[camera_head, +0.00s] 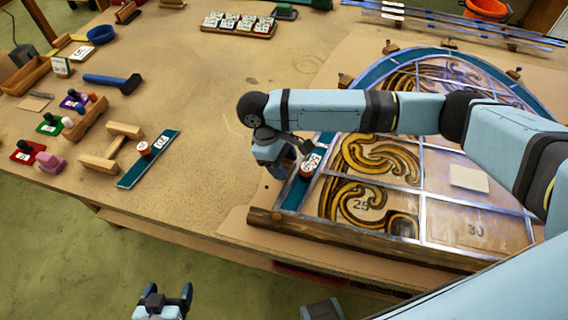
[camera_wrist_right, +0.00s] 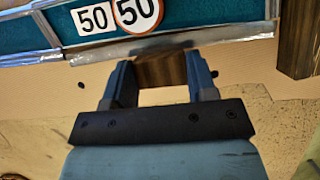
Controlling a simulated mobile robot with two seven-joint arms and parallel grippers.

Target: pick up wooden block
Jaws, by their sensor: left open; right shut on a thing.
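My right gripper (camera_wrist_right: 160,75) is shut on a small dark brown wooden block (camera_wrist_right: 162,70) in the right wrist view. The block sits between the two fingertips, close against the grey metal edge of a teal glass piece (camera_wrist_right: 40,35) with "50" labels. In the head view my right gripper (camera_head: 280,158) is low at the left edge of the leaded panel (camera_head: 370,185), and the arm hides the block there. My left gripper (camera_head: 167,295) is open and empty over the floor, in front of the table.
Light wooden blocks (camera_head: 98,163) and a teal strip (camera_head: 135,172) with a labelled knob lie left of the panel. A wooden rail (camera_head: 340,238) runs along the panel's near edge. A blue-handled hammer (camera_head: 105,80) and small coloured items lie further left. The table's middle is clear.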

